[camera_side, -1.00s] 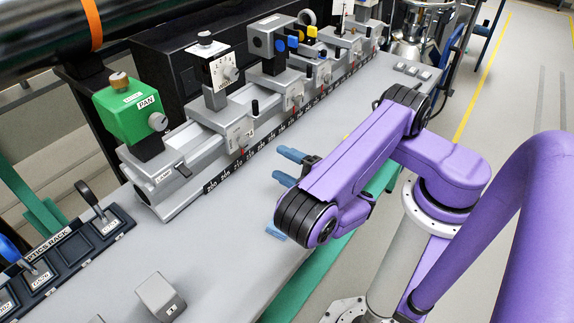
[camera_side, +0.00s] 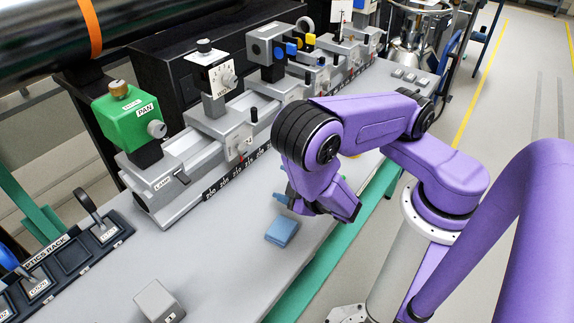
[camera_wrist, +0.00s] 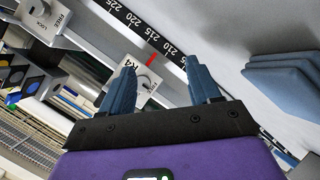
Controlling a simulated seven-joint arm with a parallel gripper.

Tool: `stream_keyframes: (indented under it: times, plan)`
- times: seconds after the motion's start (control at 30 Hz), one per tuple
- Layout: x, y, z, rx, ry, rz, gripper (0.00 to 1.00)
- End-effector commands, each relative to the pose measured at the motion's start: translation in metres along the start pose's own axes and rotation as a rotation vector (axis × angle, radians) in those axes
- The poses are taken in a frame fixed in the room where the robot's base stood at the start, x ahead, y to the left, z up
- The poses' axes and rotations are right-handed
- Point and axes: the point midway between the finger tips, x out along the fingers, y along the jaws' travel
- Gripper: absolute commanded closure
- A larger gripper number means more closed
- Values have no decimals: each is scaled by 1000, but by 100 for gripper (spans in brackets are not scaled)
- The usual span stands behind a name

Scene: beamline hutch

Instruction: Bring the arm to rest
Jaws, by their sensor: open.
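My purple arm reaches over the grey bench from the right. In the side view my gripper (camera_side: 284,199) is mostly hidden behind my own wrist link, with a bit of blue finger showing. In the wrist view my gripper (camera_wrist: 162,88) shows two blue fingers spread apart with nothing between them. Beyond the fingertips, at a distance, are the rail's scale strip (camera_wrist: 150,40) and a carrier with a red mark. The gripper is above the bench and apart from the rail.
A blue block (camera_side: 282,231) lies on the bench near my gripper, also in the wrist view (camera_wrist: 284,80). The rail (camera_side: 180,170) carries a green lamp box (camera_side: 126,120) and several mounts. An optics rack (camera_side: 70,255) and grey block (camera_side: 158,302) are at front left. Bare bench lies between.

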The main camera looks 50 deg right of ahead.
Motion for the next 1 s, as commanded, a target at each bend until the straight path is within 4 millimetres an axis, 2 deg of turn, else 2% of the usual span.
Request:
stream_keyframes:
  times: [0.1, 0.33, 0.57, 0.63, 0.77, 0.87, 1.0]
  plan:
    - [-4, -10, -4, 138, -110, -103, 38]
    - [-17, -25, -19, 325, -261, -288, 38]
    - [-49, -38, -47, 446, -367, -542, 38]
    - [-64, -40, -58, 459, -391, -641, 38]
    - [-110, -44, -72, 380, -425, -869, 38]
    - [-143, -36, -76, 289, -440, -1005, 38]
    - [-182, -10, -71, 123, -449, -1132, 38]
